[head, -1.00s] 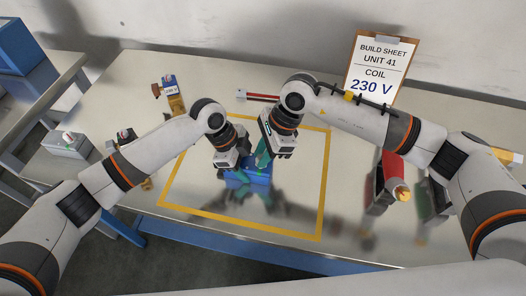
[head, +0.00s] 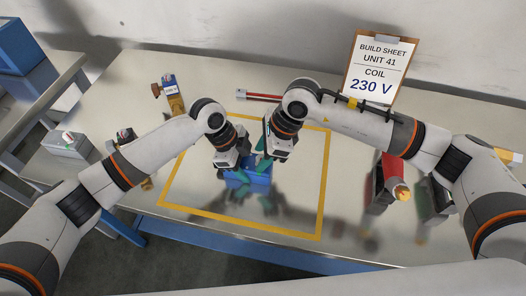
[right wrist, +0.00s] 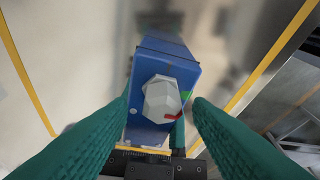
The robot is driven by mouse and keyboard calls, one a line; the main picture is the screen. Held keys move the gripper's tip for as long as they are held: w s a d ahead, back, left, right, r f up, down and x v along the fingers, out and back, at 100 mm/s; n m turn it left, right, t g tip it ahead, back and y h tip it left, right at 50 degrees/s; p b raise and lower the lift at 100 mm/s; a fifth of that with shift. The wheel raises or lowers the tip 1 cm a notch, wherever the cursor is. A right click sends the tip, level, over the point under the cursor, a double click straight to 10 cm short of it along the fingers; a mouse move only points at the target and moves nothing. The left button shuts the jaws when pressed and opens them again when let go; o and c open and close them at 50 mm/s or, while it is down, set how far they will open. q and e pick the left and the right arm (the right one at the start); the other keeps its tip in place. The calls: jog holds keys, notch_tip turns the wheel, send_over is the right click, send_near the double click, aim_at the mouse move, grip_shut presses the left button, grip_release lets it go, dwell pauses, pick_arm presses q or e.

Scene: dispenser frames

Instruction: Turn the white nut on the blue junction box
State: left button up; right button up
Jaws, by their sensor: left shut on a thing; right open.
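The blue junction box (head: 247,177) stands inside the yellow outline on the table, below both grippers. In the right wrist view the box (right wrist: 160,62) carries the white nut (right wrist: 161,99), a faceted knob with a red mark at its lower right and a green mark beside it. My right gripper (right wrist: 160,112) is open, its green fingers on either side of the nut, with gaps visible. In the head view my right gripper (head: 266,165) hides the nut. My left gripper (head: 228,172) is shut on the box at its left side; its fingertips are mostly hidden.
A clipboard (head: 378,68) reading "COIL 230 V" leans at the back. A red device (head: 388,176) stands at the right, a grey box (head: 68,144) at the left. A red bar (head: 262,97) lies behind the grippers. The front of the yellow outline (head: 240,230) is clear.

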jog(key=v, duration=1.2)
pick_arm(q)
jog(key=o, duration=1.2)
